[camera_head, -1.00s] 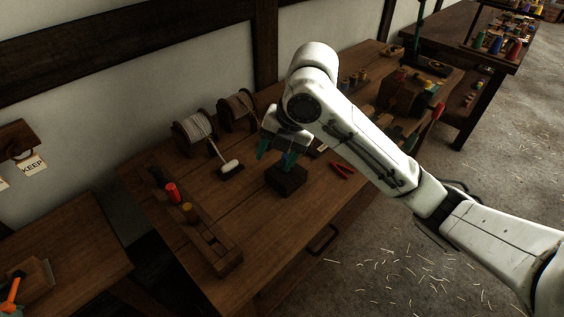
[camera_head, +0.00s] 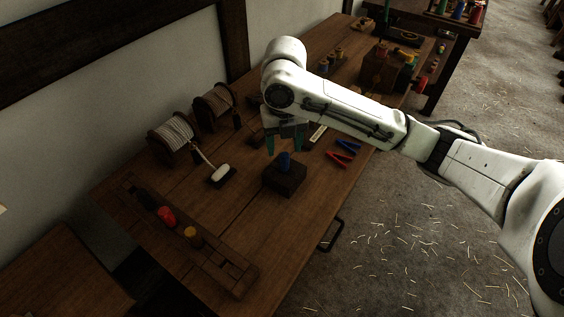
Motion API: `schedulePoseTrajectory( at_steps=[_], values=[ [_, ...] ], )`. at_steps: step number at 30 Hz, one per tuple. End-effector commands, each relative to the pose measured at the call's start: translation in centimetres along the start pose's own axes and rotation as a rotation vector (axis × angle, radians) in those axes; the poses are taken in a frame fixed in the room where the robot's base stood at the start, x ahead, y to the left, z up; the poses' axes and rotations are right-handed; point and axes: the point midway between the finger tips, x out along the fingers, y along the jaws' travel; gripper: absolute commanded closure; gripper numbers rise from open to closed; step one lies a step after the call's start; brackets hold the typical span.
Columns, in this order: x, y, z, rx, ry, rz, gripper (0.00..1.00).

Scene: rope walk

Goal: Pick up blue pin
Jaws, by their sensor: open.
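The blue pin (camera_head: 284,161) stands upright in a dark wooden block (camera_head: 286,180) on the workbench. My gripper (camera_head: 285,144) has its two green fingers spread and pointing down. It shows just above and behind the pin in the picture, with nothing between the fingers. The pin's top lies a little below the gap between the fingertips. I cannot tell the exact depth between them. The pin's lower end is hidden in the block.
Two rope reels (camera_head: 174,138) and a white-headed mallet (camera_head: 220,172) lie left of my gripper. A wooden rack (camera_head: 215,262) holds a red pin (camera_head: 166,216) and a yellow pin (camera_head: 192,236). Red pliers (camera_head: 342,158) lie to the right. The bench front is clear.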

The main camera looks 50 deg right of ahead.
Motion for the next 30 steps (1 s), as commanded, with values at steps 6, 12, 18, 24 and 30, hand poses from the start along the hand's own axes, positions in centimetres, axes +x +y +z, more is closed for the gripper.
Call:
schedulePoseTrajectory(
  at_steps=[6,12,18,24,30],
  values=[
    [1.7,-0.1,0.1,0.001,-0.001,-0.001,0.43],
    [3.9,-0.2,0.2,0.003,0.002,-0.001,0.43],
    [6.4,-0.3,0.3,0.001,0.000,-0.001,0.43],
    [6.9,-0.2,0.3,0.000,-0.002,0.001,0.43],
    [6.9,-0.2,0.3,0.000,-0.002,0.001,0.53]
  ],
)
